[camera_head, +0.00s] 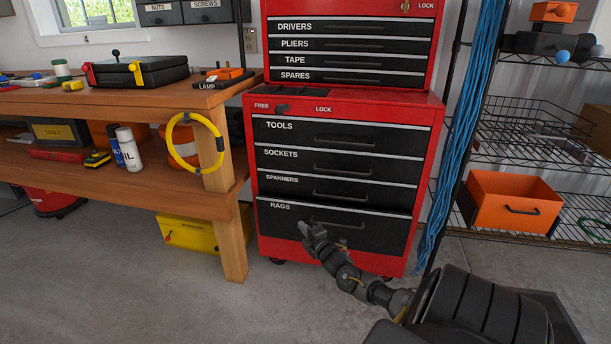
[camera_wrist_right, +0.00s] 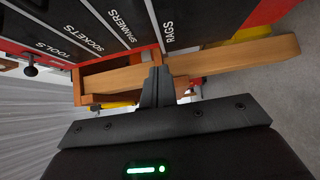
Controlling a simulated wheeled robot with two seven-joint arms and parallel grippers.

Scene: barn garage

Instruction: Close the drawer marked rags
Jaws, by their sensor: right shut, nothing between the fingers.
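The drawer marked rags (camera_head: 375,235) is the bottom one of the red tool cabinet (camera_head: 350,108). It has a black front, a pale top edge and a handle. A dark strip shows above its top edge, and its front seems to stand slightly out from the drawers above. It also shows in the right wrist view (camera_wrist_right: 205,20), with its label sideways. My right gripper (camera_head: 306,229) is shut and empty, before the left part of this drawer front, below the label. Its closed fingers (camera_wrist_right: 157,78) show in the wrist view. I cannot tell whether they touch the front. My left gripper is out of view.
The tools, sockets and spanners drawers (camera_head: 340,160) above look shut. A wooden workbench (camera_head: 233,235) stands left, with a yellow case (camera_head: 188,233) beneath. Blue cables (camera_head: 455,140) hang right of the cabinet, before a wire shelf holding an orange bin (camera_head: 490,200). The floor in front is clear.

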